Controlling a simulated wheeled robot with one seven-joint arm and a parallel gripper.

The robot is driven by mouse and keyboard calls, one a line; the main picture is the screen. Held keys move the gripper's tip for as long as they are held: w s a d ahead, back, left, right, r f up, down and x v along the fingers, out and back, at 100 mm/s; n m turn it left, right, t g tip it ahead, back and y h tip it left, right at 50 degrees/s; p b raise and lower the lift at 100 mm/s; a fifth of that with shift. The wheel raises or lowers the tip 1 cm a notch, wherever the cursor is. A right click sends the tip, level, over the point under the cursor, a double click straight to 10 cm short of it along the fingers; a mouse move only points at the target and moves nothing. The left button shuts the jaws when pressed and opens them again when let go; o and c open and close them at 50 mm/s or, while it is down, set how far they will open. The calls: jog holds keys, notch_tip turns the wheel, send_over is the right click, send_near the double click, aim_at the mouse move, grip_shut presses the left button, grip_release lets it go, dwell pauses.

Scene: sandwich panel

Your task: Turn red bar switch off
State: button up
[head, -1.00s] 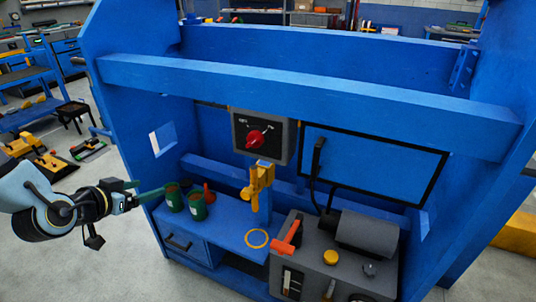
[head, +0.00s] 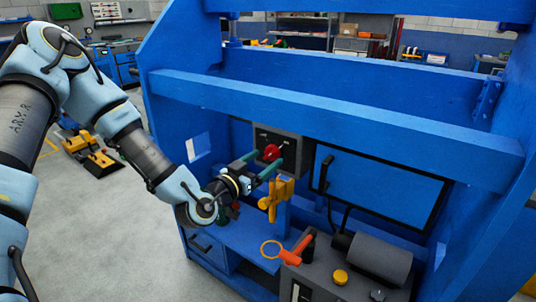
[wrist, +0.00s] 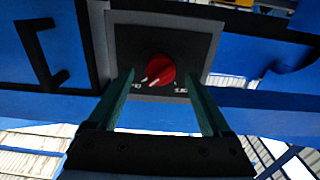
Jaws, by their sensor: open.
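The red bar switch (head: 271,153) is a round red knob on a dark square panel (head: 292,143) with a grey frame, fixed to the blue bench structure. In the wrist view the knob (wrist: 159,69) has a pale pointer and faces small white labels too blurred to read fully. My gripper (head: 262,167) is open, with its two green fingers pointing at the panel. In the wrist view the fingers (wrist: 161,86) stand on either side of the knob with clear gaps. I cannot tell whether the fingertips have reached the knob's depth.
A blue beam (head: 330,125) runs across above the panel. A yellow tool (head: 275,197) stands just below it. A black-framed blue door (head: 380,188) with a dark handle is to the right. An orange-handled tool (head: 297,250) and a grey machine (head: 345,282) are lower right.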

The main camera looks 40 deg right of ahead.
jog(key=shift+x, duration=1.05)
grip_shut()
